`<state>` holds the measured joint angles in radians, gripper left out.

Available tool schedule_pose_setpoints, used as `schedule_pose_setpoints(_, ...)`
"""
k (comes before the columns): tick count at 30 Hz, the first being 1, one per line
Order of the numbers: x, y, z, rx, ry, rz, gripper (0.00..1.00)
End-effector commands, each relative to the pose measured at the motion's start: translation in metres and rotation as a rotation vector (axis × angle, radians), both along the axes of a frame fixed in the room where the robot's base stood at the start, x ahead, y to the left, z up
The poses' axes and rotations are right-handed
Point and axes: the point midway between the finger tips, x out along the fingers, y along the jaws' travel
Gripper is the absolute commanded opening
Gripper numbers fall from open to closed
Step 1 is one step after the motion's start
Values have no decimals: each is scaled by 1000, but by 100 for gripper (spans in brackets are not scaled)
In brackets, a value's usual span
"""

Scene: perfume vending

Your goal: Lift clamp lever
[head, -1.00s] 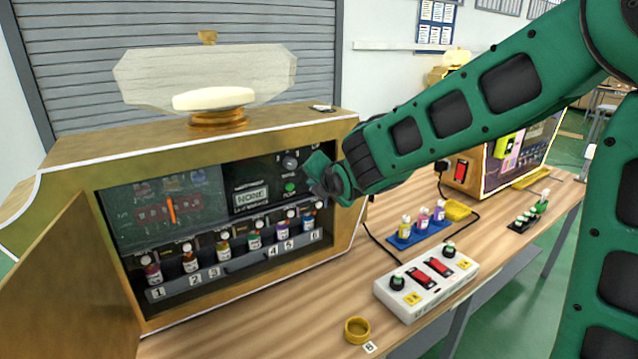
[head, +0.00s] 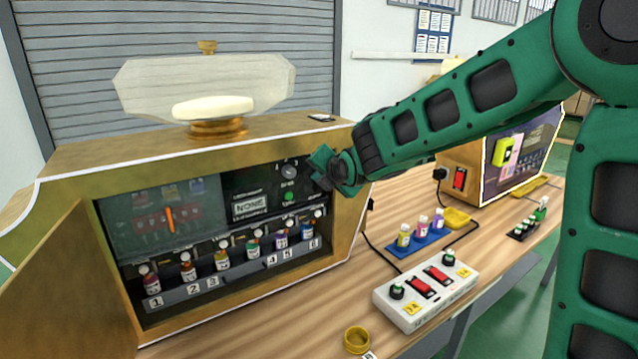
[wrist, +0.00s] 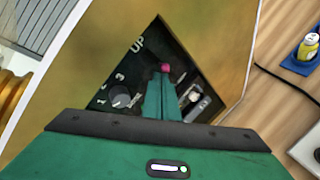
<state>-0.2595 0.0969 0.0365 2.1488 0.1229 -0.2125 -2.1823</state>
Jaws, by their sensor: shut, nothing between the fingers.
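A small pink-red knob (wrist: 165,68), which looks like the tip of the clamp lever, shows in the wrist view just beyond my fingertips, below the printed "UP" mark (wrist: 137,44). The rest of the lever is hidden behind my fingers. My gripper (wrist: 160,84) is shut and empty, its fingers pointing into the machine's dark panel. Whether they touch the lever I cannot tell. In the head view my gripper (head: 322,168) is at the upper right of the gold machine's opening, right of the dial (head: 288,172) and green button (head: 289,197), and hides the lever.
Several numbered bottles (head: 222,260) stand in the gold machine (head: 90,165), whose door (head: 75,290) hangs open at left. A white switch box (head: 425,290), a gold ring (head: 357,340) and a blue bottle tray (head: 420,240) are on the table. A second machine (head: 510,155) stands at right.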

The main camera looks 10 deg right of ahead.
Motion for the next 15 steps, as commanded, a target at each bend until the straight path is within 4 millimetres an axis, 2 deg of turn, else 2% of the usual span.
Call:
schedule_pose_setpoints(1, 4, 0, 10, 1, -5, -2, 0)
schedule_pose_setpoints(4, 11, 3, 23, 0, -5, -3, 0)
schedule_pose_setpoints(15, 14, 1, 28, 0, -10, -7, 0)
